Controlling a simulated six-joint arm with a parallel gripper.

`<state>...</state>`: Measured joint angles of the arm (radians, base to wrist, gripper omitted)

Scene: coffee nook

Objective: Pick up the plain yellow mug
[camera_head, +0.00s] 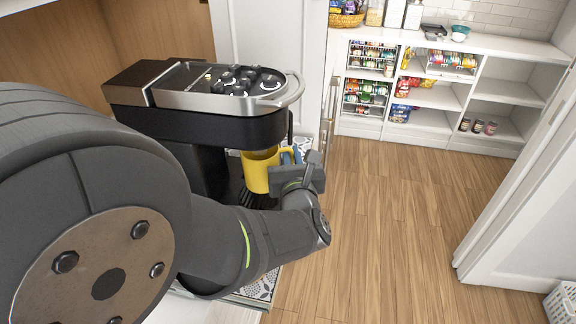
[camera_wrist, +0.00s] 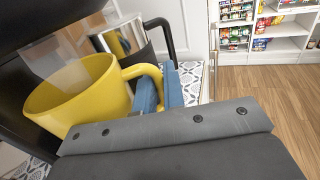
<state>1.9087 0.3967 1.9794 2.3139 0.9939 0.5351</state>
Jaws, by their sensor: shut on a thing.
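The plain yellow mug (camera_head: 256,174) is upright beneath the front overhang of the black and silver coffee machine (camera_head: 190,122). In the wrist view the mug (camera_wrist: 75,96) is on the left with its open top showing, and its handle points right. My gripper (camera_head: 291,156) is at the mug's right side. In the wrist view the blue fingers of my gripper (camera_wrist: 160,90) are shut on the mug's handle. The mug's underside is hidden, so I cannot tell whether it rests on the machine's drip tray.
A shiny metal vessel with a black handle (camera_wrist: 128,42) stands close behind the mug. The machine's overhang is just above the mug. Open wooden floor (camera_head: 380,240) lies to the right, with white stocked shelves (camera_head: 430,95) at the back.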

